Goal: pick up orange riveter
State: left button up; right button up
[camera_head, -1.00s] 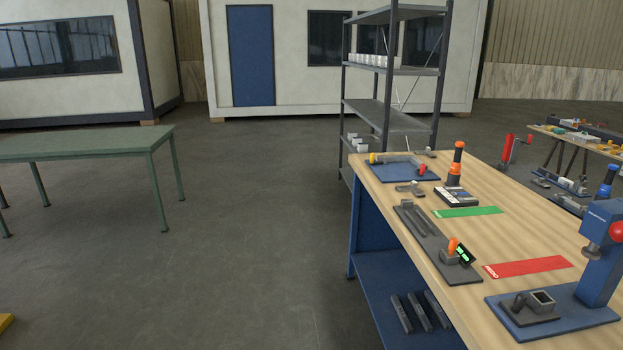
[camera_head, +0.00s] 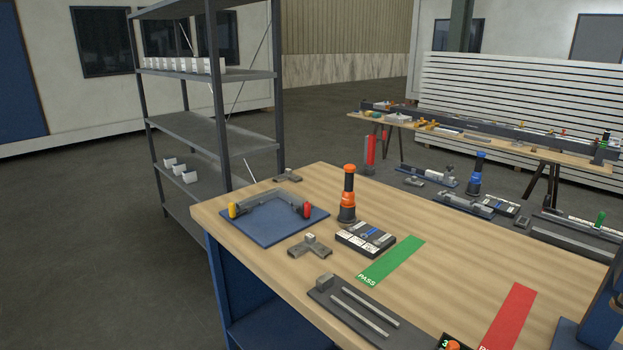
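The orange riveter (camera_head: 347,194) stands upright on the wooden workbench (camera_head: 470,250), near its far edge. It has a black grip with an orange cap on top and an orange collar around its lower part. It stands behind a dark case with small parts (camera_head: 366,239) and to the right of a blue plate (camera_head: 265,224). Nothing is seen touching its upper part. Neither of my grippers shows in the head view.
A grey frame piece with yellow and red ends lies on the blue plate. A grey bracket (camera_head: 311,246), a green PASS strip (camera_head: 393,261) and a red strip (camera_head: 508,319) lie nearer. A metal shelf (camera_head: 215,130) stands behind left. Floor at the left is clear.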

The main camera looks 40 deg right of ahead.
aim_at(348, 201)
jog(key=i, duration=0.95)
jog(key=i+j+z, duration=0.1)
jog(key=i, duration=0.9)
jog(key=z, duration=0.5)
jog(key=i+z, duration=0.15)
jog(key=z, duration=0.35)
jog(key=j+z, duration=0.1)
jog(key=z, duration=0.35)
jog(key=j+z, duration=0.1)
jog(key=z, duration=0.4)
jog(key=i, duration=0.1)
